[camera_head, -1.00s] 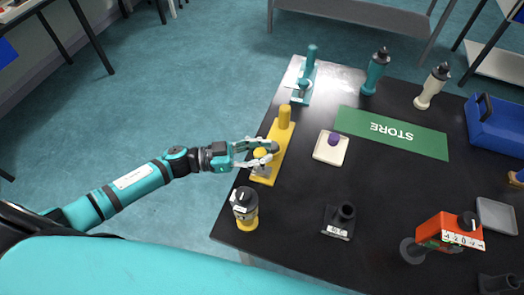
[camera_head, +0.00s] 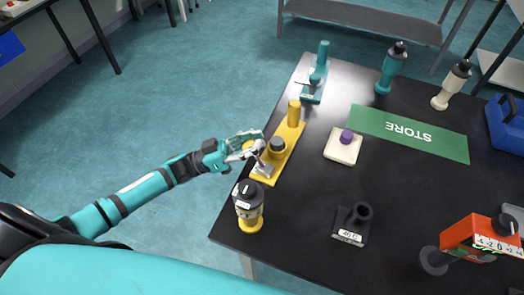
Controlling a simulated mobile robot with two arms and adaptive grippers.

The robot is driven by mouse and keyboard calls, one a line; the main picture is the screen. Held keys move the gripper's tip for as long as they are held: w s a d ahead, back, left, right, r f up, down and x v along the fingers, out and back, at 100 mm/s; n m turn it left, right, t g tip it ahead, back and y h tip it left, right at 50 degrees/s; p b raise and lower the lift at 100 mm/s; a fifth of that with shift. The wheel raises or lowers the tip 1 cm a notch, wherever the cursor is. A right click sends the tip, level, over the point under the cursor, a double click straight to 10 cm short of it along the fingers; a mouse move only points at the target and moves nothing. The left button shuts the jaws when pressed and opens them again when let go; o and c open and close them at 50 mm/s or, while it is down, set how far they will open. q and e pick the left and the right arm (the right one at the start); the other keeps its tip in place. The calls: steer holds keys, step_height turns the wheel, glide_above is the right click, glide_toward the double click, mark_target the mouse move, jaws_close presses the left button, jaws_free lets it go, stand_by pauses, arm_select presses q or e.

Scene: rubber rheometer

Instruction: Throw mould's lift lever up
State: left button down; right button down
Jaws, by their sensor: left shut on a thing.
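The yellow mould fixture (camera_head: 291,134) stands on the left part of the black table. It has a tall yellow post, a dark round piece (camera_head: 277,145) in the middle and a silver bracket (camera_head: 263,168) at its near end. The lever's yellow knob (camera_head: 249,144) shows between the fingers of my left gripper (camera_head: 247,145), off the fixture's left side. That gripper is shut on the knob. The fingers hide part of the lever, so its exact angle is hard to tell. My right gripper is not in view.
A teal fixture (camera_head: 315,84) stands farther back. A yellow-and-black dial device (camera_head: 249,208) stands close in front of the yellow fixture. A white pad (camera_head: 343,147) with a purple knob, a green STORE mat (camera_head: 440,141) and a dark 40 C holder (camera_head: 352,224) lie to the right.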

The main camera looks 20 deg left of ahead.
arm_select(q)
steer(key=shift+s+d+f, duration=0.1)
steer(key=shift+s+f, duration=0.15)
steer(key=shift+f, duration=0.5)
steer(key=c, duration=1)
jaws_free()
steer(key=shift+w+r, duration=0.15)
steer(key=shift+o, duration=0.3)
steer(key=shift+r, duration=0.15)
steer(key=shift+a, duration=0.2)
steer(key=v, duration=1.2)
steer(key=shift+d, duration=0.15)
